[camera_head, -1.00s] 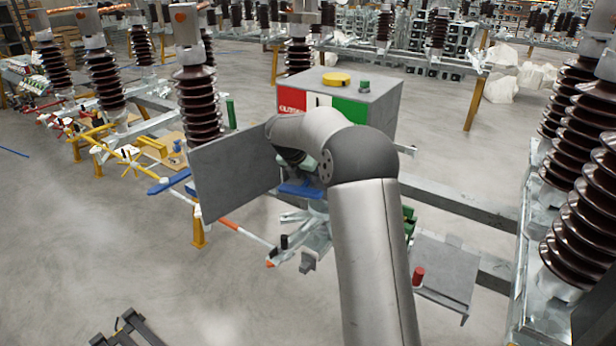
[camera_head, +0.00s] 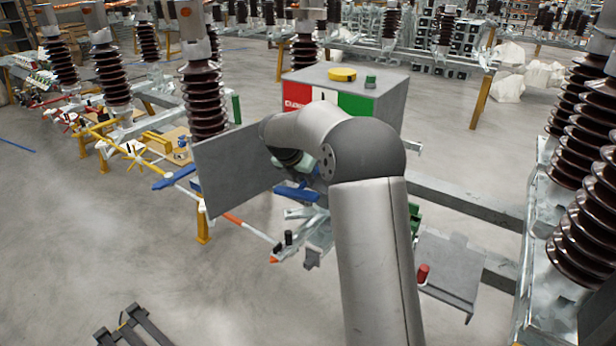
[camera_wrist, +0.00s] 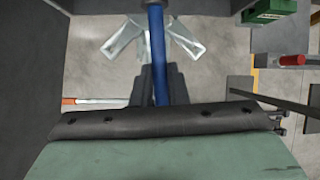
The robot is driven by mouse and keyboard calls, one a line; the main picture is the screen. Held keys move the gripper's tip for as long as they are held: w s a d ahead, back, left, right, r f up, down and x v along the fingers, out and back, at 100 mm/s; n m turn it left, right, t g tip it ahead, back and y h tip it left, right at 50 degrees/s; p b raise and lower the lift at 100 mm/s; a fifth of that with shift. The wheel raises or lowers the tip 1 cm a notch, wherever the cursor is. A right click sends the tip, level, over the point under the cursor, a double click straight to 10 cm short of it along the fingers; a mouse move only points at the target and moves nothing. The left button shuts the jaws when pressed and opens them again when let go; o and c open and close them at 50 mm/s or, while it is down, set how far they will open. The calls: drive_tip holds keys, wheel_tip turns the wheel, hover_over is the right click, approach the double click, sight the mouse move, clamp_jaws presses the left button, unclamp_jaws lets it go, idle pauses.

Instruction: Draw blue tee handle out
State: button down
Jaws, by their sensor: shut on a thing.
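The blue tee handle (camera_head: 297,193) shows in the head view below the grey cabinet, beside its open door. In the wrist view its blue bar (camera_wrist: 157,45) runs upright from the top edge down between my dark fingers. My gripper (camera_wrist: 161,85) is shut on this bar. In the head view my arm hides most of the gripper and part of the handle. I cannot tell how far the handle is out of its seat.
The open grey door (camera_head: 238,172) stands close left of my wrist. The cabinet (camera_head: 385,92) has red, white and green panels. Metal brackets (camera_wrist: 125,40) lie behind the handle. A shelf with a red knob (camera_head: 423,274) is at right. Open floor is at lower left.

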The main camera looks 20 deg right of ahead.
sight(300, 186)
drive_tip(key=shift+s+a, duration=0.5)
drive_tip(key=shift+a, duration=0.2)
drive_tip(key=shift+s+a, duration=0.45)
drive_tip(key=shift+a, duration=0.2)
